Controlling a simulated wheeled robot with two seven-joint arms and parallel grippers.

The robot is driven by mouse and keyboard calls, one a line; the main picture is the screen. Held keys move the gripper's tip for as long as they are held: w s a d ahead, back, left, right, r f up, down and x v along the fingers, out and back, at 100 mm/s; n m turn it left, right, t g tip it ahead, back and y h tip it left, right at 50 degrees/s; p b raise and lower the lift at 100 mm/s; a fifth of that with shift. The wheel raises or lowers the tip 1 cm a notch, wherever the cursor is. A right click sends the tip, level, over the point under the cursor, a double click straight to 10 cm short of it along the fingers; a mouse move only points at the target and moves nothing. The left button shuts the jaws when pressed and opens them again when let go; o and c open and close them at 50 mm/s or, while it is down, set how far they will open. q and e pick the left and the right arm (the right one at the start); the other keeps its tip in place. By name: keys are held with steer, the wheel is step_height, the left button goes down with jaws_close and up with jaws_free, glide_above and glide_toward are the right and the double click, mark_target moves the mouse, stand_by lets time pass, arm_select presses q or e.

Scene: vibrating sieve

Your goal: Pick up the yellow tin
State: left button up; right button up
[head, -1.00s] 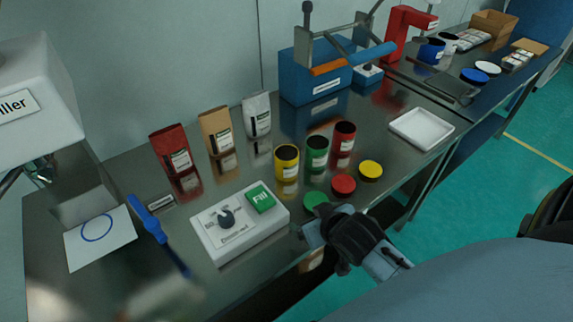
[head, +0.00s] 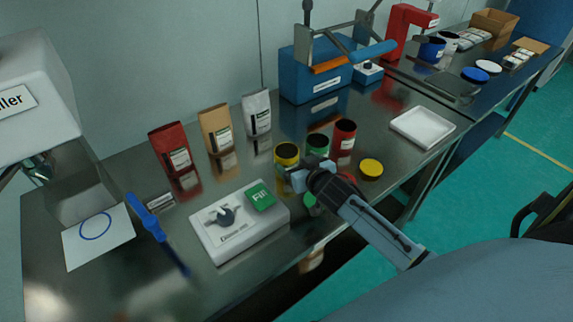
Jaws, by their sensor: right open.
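The yellow tin (head: 286,152), open-topped with a dark inside, stands upright on the steel bench. A green tin (head: 318,143) and a red tin (head: 344,134) stand in a row to its right. My right gripper (head: 299,178) is open, low at the front right of the yellow tin, and covers part of its lower side. I cannot tell whether the fingers touch the tin or are around it. The gripper also hides the lower part of the green tin. My left gripper is not in view.
A yellow lid (head: 371,168) lies right of my gripper; a green lid (head: 310,199) is partly hidden under it. A white control box (head: 240,236) with a green button stands at the front left. Red, tan and white pouches (head: 213,130) stand behind. A white tray (head: 423,128) is at right.

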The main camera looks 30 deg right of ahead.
mark_target(282, 149)
steer(key=shift+w+a+r+b+x, duration=0.1)
steer(key=shift+r+x, duration=0.05)
steer(key=shift+x, duration=0.85)
steer(key=shift+w+a+r+b+x, duration=0.1)
steer(key=shift+a+r+x, duration=0.05)
steer(key=shift+x, duration=0.9)
steer(key=shift+a+r+b+x, duration=0.1)
steer(key=shift+x, duration=0.9)
steer(key=shift+c, duration=0.3)
steer(key=c, duration=1)
steer(key=shift+r, duration=0.1)
